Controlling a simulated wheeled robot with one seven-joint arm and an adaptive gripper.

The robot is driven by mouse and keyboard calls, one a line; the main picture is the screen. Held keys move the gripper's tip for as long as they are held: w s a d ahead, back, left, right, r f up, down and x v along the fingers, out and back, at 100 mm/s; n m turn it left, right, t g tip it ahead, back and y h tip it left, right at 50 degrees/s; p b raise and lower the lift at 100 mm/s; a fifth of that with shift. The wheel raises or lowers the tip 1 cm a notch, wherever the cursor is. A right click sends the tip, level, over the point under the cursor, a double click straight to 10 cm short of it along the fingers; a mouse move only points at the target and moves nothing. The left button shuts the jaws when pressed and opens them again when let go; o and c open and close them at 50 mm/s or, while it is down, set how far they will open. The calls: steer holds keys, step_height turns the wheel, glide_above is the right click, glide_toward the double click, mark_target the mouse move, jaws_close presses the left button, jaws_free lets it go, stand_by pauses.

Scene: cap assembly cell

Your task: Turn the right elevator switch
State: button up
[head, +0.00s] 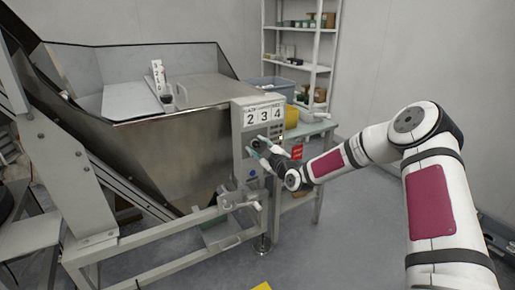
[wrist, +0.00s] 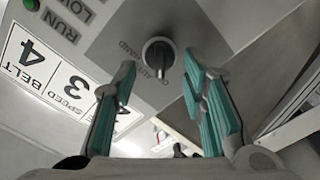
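The switch is a black rotary knob (wrist: 158,54) on a grey control panel, marked "AUTO" and "HAND", in the wrist view. My gripper (wrist: 158,82) is open, with its teal-padded fingers on either side of the knob in the picture. I cannot tell whether either finger touches the knob. In the head view my gripper (head: 257,147) is at the front of the grey control box (head: 240,118), below its "2 3 4" label.
A large steel hopper (head: 170,150) stands left of the box. A table (head: 318,127) with a yellow bin (head: 291,117) and a blue-grey bin (head: 272,84) is behind it. A shelf rack (head: 328,50) stands at the back wall. Floor at the right is clear.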

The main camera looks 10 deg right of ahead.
steer(key=shift+w, duration=0.25)
jaws_close()
